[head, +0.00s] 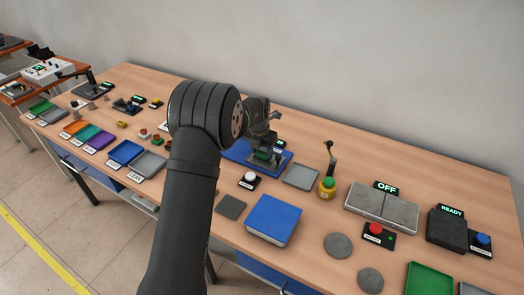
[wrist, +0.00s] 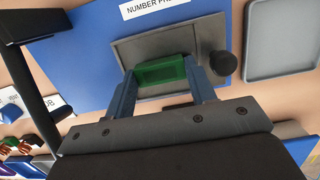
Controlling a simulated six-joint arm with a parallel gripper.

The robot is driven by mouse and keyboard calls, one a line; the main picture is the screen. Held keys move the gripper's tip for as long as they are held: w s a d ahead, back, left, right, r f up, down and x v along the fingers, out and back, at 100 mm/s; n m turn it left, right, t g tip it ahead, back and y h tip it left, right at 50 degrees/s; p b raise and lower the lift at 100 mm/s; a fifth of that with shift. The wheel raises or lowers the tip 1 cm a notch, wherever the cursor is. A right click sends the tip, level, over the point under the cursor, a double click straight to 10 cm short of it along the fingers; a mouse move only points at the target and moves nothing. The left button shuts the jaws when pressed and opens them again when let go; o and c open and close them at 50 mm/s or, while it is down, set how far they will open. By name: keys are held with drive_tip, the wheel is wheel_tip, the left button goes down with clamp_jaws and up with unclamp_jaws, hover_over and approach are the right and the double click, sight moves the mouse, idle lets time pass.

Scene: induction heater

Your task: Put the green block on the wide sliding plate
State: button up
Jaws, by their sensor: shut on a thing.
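My gripper (wrist: 161,78) is shut on the green block (wrist: 160,69), with one finger at each end of it. The block is over a grey plate with a black knob (wrist: 223,63), on a blue base (wrist: 75,60) labelled "NUMBER PR…". I cannot tell whether the block touches the plate. In the head view the blue base (head: 236,152) is near the table's middle, and my gripper (head: 263,150) is over it. The green block shows there only as a small patch, partly hidden by the gripper.
A grey tray (head: 300,177) lies just right of the blue base. A white button (head: 249,179) is in front. A yellow post with a green top (head: 327,187) and grey plates by an OFF sign (head: 383,207) are farther right. Colored trays line the left.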

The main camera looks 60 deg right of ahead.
drive_tip(key=shift+f, duration=0.1)
drive_tip(key=o, duration=1.1)
wheel_tip(320, 180, up, 12)
drive_tip(key=a, duration=0.1)
drive_tip(key=shift+a, duration=0.4)
